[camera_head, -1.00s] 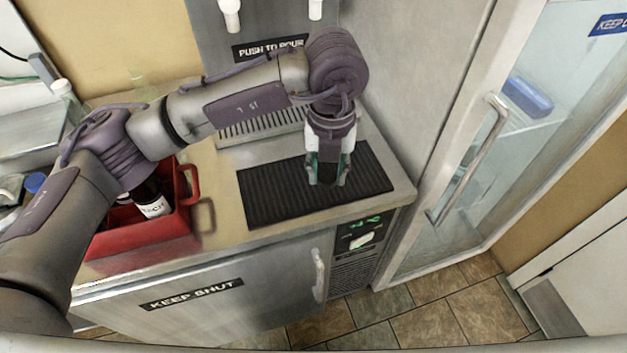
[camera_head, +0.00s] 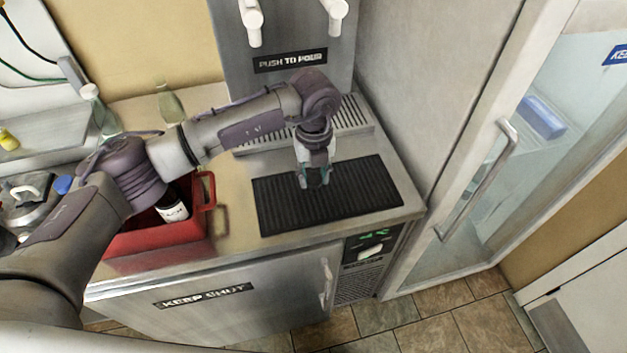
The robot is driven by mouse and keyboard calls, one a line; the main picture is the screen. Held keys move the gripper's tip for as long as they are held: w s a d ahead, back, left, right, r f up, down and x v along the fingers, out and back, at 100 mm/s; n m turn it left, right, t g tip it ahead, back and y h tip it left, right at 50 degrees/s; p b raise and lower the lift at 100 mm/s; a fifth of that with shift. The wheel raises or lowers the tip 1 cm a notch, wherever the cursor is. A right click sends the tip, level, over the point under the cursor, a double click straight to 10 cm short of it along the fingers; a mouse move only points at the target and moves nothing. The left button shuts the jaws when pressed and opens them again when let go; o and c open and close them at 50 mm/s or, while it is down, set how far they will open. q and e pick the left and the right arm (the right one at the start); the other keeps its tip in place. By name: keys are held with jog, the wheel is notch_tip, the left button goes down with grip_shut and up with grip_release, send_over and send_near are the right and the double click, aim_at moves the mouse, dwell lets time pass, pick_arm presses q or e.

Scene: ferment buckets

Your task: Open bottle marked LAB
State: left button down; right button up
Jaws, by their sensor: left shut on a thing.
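My left gripper (camera_head: 315,181) points down over the black ribbed mat (camera_head: 370,195) on the counter. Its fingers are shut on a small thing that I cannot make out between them. A dark bottle with a white label (camera_head: 173,212) leans in the red crate (camera_head: 155,238), partly hidden by my left arm. I cannot read its label clearly. A clear greenish bottle (camera_head: 170,105) stands at the back of the counter, and another with a white cap (camera_head: 104,115) stands farther left. No LAB marking is readable. My right gripper is out of view.
A dispenser with white taps (camera_head: 252,22) and a drip grate (camera_head: 352,118) stands behind the mat. A glass-door fridge with a long handle (camera_head: 478,180) is at the right. A cabinet marked KEEP SHUT (camera_head: 205,294) is below. The mat's right part is clear.

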aim_at(313, 193)
pick_arm(q)
notch_tip(313, 193, down, 3)
jog(key=shift+w+a+f+p, duration=0.1)
jog(key=shift+f+p, duration=0.1)
jog(key=shift+p, duration=0.55)
jog(key=shift+f, duration=0.35)
jog(key=shift+f, duration=0.1)
jog(key=shift+f+b, duration=0.2)
jog(key=shift+b, duration=0.1)
jog(key=c, duration=0.7)
grip_release()
jog(key=shift+r, duration=0.15)
